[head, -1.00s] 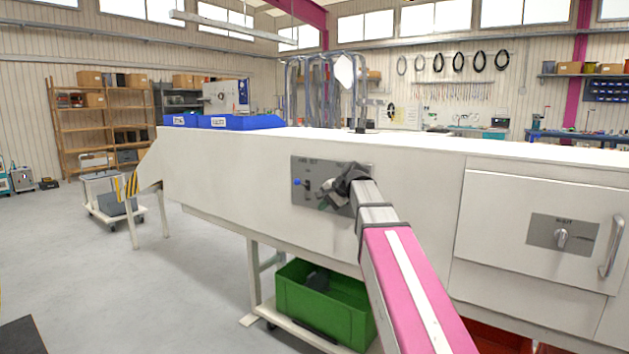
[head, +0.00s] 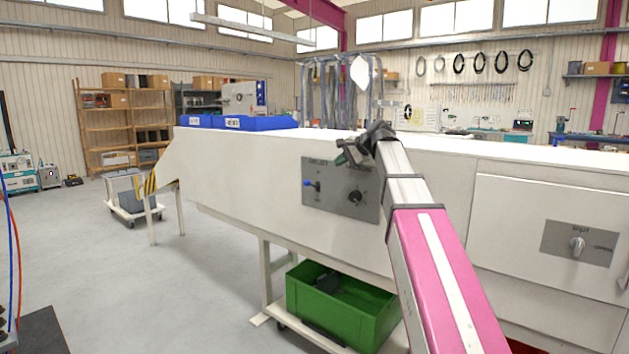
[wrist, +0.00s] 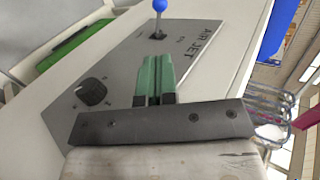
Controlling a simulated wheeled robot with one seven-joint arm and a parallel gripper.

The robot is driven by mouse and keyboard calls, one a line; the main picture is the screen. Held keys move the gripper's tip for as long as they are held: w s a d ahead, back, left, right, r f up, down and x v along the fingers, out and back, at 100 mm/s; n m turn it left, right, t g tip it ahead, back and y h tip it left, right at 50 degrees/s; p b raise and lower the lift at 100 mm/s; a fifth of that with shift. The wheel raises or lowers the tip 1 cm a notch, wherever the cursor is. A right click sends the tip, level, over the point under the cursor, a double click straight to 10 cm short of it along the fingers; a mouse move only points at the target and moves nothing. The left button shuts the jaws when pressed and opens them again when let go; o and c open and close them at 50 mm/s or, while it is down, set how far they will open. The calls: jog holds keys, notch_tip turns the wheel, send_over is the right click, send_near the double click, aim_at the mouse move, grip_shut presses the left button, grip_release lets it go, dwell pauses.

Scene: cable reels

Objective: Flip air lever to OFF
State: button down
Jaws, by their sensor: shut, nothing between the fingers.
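The air lever (head: 311,184) is a small toggle with a blue knob on a grey panel (head: 341,207) set in the white bench front. In the wrist view the lever (wrist: 159,8) stands out from the panel, beside the words AIR JET. A black round knob (head: 355,196) sits right of it on the same panel; it also shows in the wrist view (wrist: 92,92). My gripper (head: 345,150) is at the panel's top edge, above and right of the lever and apart from it. In the wrist view its green fingers (wrist: 154,76) are together and empty.
The white bench (head: 235,175) runs across the view, with blue bins (head: 262,123) on top. A green crate (head: 335,310) stands on a low cart below. A second panel with a knob (head: 578,245) is at right.

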aim_at(309, 183)
jog(key=x, duration=1.4)
jog(key=shift+f, duration=0.15)
jog(key=shift+s+f, duration=0.15)
jog(key=shift+f, duration=0.05)
jog(key=shift+a+n, duration=0.1)
jog(key=shift+n, duration=0.2)
jog(key=f+n+t, duration=0.1)
jog(key=f+t+h, duration=0.1)
jog(key=s+f+n+t+h, duration=0.1)
jog(key=shift+a+f+n, duration=0.1)
jog(key=shift+a+n, duration=0.2)
jog(key=shift+a, duration=0.1)
